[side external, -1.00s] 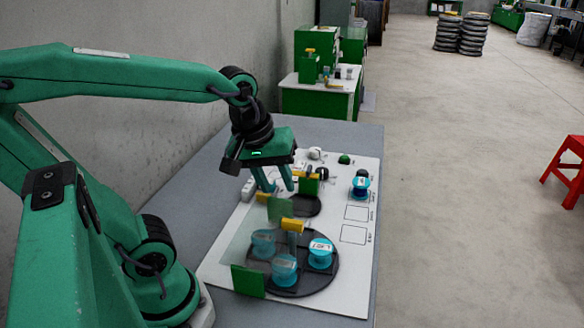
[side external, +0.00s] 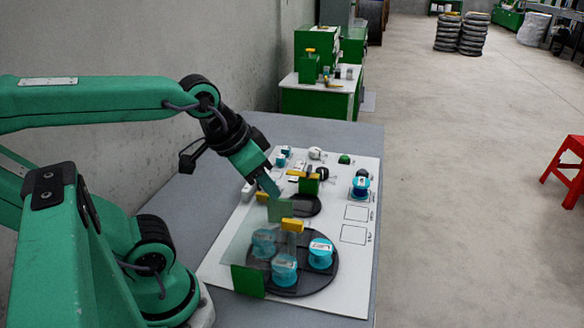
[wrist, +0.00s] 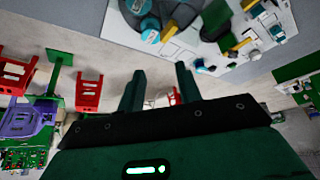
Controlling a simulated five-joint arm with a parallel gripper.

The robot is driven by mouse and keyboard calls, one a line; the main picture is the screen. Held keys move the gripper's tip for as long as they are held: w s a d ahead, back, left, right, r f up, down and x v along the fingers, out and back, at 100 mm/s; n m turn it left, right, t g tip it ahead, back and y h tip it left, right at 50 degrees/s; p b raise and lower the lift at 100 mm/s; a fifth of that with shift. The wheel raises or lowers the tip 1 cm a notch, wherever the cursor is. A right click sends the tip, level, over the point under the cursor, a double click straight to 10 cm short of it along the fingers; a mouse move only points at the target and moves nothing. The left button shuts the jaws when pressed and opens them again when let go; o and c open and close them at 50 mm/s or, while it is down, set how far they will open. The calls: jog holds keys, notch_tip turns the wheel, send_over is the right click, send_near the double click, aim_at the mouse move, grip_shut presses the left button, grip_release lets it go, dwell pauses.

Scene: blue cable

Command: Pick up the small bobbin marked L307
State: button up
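Three light-blue bobbins with pale labels stand on the black round tray (side external: 328,283): a left one (side external: 264,242) and a front one (side external: 284,270), both seen behind a clear panel, and a right one (side external: 320,254) outside it. I cannot read L307 on any label now. My gripper (side external: 274,190) is tilted above the board, behind and above this tray, apart from the bobbins. The wrist view shows my gripper (wrist: 160,80) with its fingers spread and nothing between them. Blue bobbins also show at the top of the wrist view (wrist: 150,30).
A darker blue bobbin (side external: 360,186) stands at the board's right, by outlined squares (side external: 355,213). The clear panel with green edge blocks (side external: 248,281) and a yellow-topped post (side external: 292,226) stand at the tray. A smaller black tray (side external: 306,206) lies behind. The board's front right is bare.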

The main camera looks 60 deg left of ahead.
dwell(0.3)
jog(key=o, duration=0.9)
jog(key=m+g, duration=0.1)
jog(key=g, duration=0.4)
send_over(321, 247)
notch_tip(321, 247, down, 13)
jog(key=shift+s+a+f, duration=0.1)
jog(key=shift+s+a, duration=0.05)
jog(key=shift+w+f+m+g, duration=0.2)
jog(key=shift+f+m+g, duration=0.1)
jog(key=shift+f, duration=0.25)
jog(key=shift+f, duration=0.1)
